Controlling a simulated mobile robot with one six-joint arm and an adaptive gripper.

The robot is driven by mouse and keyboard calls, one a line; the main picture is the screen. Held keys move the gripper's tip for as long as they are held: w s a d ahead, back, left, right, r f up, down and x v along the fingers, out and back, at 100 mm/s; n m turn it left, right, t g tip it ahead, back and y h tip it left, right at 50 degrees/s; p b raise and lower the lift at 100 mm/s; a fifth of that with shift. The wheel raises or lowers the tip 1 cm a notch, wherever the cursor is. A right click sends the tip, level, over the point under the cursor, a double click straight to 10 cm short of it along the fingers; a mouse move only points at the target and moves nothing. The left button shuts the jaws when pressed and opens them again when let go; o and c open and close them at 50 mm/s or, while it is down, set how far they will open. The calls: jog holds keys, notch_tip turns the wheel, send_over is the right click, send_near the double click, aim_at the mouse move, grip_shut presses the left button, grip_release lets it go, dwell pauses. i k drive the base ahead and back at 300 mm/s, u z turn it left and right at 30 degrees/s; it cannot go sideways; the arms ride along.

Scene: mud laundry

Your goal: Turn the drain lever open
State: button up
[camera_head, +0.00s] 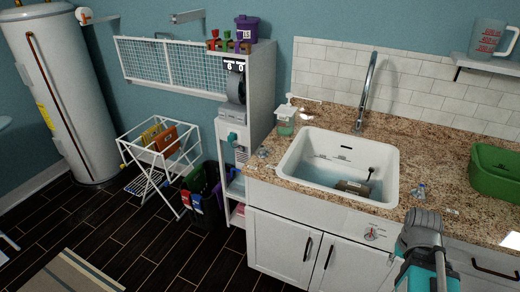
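A small metal fitting with a red part (373,233) sits on the white front panel below the sink; it looks like the drain lever, but its exact position is too small to tell. The white sink (290,170) holds bluish water. A brown object (353,187) lies in the water, with a thin dark-tipped rod (371,171) beside it. My gripper (424,218) is dark grey, at the lower right, in front of the counter edge and to the right of the fitting, apart from it in the picture. Its fingertips are not clear enough to show open or shut.
A tall faucet (367,90) rises behind the sink. A soap bottle (286,120) stands at its left and a small clear item (418,190) at its right. A green tub (497,172) is on the right counter. Cabinet handles (308,249) project below.

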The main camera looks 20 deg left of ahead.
aim_at(262, 148)
jog(key=u, duration=1.1)
jog(key=i, duration=0.65)
jog(key=z, duration=0.95)
